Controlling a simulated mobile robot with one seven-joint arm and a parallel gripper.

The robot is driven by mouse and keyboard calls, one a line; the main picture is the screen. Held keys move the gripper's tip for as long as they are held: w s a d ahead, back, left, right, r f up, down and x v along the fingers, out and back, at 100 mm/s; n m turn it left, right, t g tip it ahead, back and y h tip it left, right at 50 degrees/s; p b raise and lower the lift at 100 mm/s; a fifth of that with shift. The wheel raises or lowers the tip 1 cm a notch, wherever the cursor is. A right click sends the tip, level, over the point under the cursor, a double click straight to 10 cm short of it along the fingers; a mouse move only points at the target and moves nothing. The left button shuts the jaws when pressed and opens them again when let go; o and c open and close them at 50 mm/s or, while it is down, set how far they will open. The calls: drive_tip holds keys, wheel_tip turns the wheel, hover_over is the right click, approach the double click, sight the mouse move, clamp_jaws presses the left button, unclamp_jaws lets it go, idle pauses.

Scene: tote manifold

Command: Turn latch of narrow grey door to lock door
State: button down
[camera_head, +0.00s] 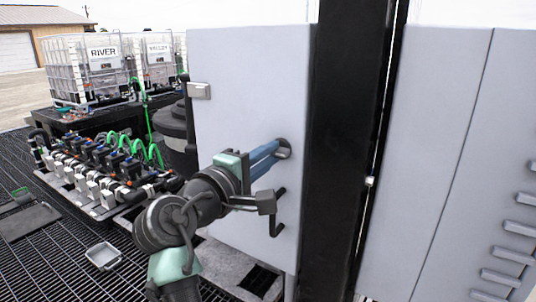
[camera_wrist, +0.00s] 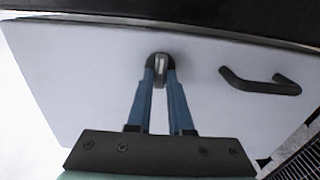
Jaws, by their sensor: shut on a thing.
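The narrow grey door (camera_head: 240,90) stands upright in front of me in the head view, and its pale face fills much of the wrist view (camera_wrist: 95,75). The latch (camera_head: 284,149) is a small round fitting near the door's right edge, partly hidden by my fingers. In the wrist view the latch (camera_wrist: 161,68) shows as a light tab in a dark round mount. My gripper (camera_head: 276,151) has its blue fingers shut on the latch tab, one on each side, as the wrist view (camera_wrist: 161,80) shows. A black handle (camera_head: 278,212) is on the door below the latch.
A black post (camera_head: 340,150) stands right of the door. Another grey cabinet (camera_head: 430,150) with slatted vents is farther right. A metal hinge (camera_head: 199,90) is at the door's left edge. Pipework (camera_head: 100,165) and white totes (camera_head: 88,70) stand at the left over grating.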

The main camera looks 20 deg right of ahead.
drive_tip(key=c, duration=0.8)
unclamp_jaws()
drive_tip(key=b+v, duration=0.6)
drive_tip(key=v, duration=0.7)
